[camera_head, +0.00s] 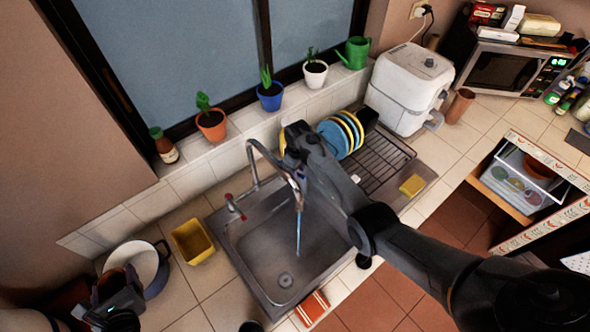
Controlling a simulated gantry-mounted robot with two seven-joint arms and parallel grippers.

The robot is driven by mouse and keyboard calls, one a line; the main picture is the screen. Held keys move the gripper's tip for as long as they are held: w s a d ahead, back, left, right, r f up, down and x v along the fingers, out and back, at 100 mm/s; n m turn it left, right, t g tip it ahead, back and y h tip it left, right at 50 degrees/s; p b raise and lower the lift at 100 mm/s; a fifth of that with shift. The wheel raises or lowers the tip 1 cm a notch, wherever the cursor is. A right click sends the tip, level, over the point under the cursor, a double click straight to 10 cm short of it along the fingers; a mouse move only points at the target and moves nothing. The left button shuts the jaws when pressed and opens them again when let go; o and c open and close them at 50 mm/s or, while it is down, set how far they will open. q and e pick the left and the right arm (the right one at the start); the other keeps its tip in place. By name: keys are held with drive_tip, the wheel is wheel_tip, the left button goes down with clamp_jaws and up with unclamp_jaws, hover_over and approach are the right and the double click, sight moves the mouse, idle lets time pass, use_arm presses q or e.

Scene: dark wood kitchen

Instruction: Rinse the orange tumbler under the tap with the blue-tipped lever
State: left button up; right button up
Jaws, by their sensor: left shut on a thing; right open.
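My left gripper (122,303) is low at the left, left of the sink. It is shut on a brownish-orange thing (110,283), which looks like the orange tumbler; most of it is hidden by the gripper. The curved metal tap (254,160) stands at the sink's back edge, and a blue stream of water (298,235) falls from it into the basin. A red-tipped lever (232,203) shows left of the tap. A small blue spot (301,173) beside the spout may be the blue-tipped lever. My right gripper (297,150) is open near the tap; its fingers are hard to make out.
The steel sink (255,245) has a drying rack (380,158) with plates at its right. A yellow tub (193,241) and a white pot (141,258) stand left of it. A striped cloth (311,308) lies at the front edge. Potted plants line the sill.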

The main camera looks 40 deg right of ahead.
use_arm(q)
drive_tip(key=shift+r, duration=0.1)
use_arm(e)
drive_tip(key=shift+r, duration=0.1)
use_arm(q)
wheel_tip(320, 180, up, 12)
drive_tip(key=p, duration=1.2)
drive_tip(key=shift+r, duration=0.15)
use_arm(e)
wheel_tip(320, 180, up, 12)
